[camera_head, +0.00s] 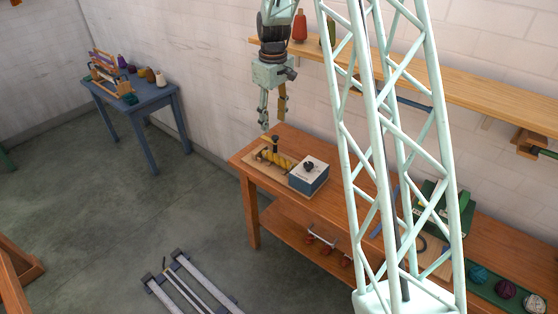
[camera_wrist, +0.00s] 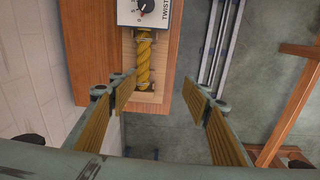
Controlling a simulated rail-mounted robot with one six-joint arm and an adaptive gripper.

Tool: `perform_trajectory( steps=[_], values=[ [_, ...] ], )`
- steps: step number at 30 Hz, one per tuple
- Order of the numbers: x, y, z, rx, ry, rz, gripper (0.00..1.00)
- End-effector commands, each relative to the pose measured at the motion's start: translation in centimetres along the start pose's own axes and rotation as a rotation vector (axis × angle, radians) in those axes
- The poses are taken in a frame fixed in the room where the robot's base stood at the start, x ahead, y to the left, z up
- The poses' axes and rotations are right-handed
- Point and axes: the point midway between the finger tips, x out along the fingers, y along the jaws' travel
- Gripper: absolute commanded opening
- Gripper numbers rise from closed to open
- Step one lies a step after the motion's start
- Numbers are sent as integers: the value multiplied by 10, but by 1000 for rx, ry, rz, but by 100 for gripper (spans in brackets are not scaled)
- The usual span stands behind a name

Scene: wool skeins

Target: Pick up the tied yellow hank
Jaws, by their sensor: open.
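The twisted yellow hank (camera_head: 280,158) lies on a small wooden board (camera_head: 256,163) at the left end of the wooden bench. In the wrist view the hank (camera_wrist: 144,62) runs lengthwise from a dark metal part near the twister box (camera_wrist: 130,14) towards the board's end. Its tie cannot be made out. The box (camera_head: 309,176), blue and white with a black knob, stands to the right of the hank. My gripper (camera_head: 272,118) is open and empty, above the bench's left end and apart from the hank. In the wrist view its fingers (camera_wrist: 160,95) are spread, with the hank beyond them.
A dark upright part (camera_head: 275,143) stands by the hank. A wall shelf (camera_head: 400,86) with cones runs behind the bench. A blue table (camera_head: 150,98) with wool and a rack stands at the left. Floor rails (camera_head: 200,285) lie in front; the floor between is clear.

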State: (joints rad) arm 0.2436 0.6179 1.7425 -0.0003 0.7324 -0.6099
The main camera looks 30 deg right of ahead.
Motion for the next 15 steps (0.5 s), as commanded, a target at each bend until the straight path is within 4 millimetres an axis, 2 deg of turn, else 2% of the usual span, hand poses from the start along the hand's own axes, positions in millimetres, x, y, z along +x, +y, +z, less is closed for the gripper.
perform_trajectory(
  steps=[15],
  values=[
    [89, 46, -17, -47, -33, -24, 44]
  ],
)
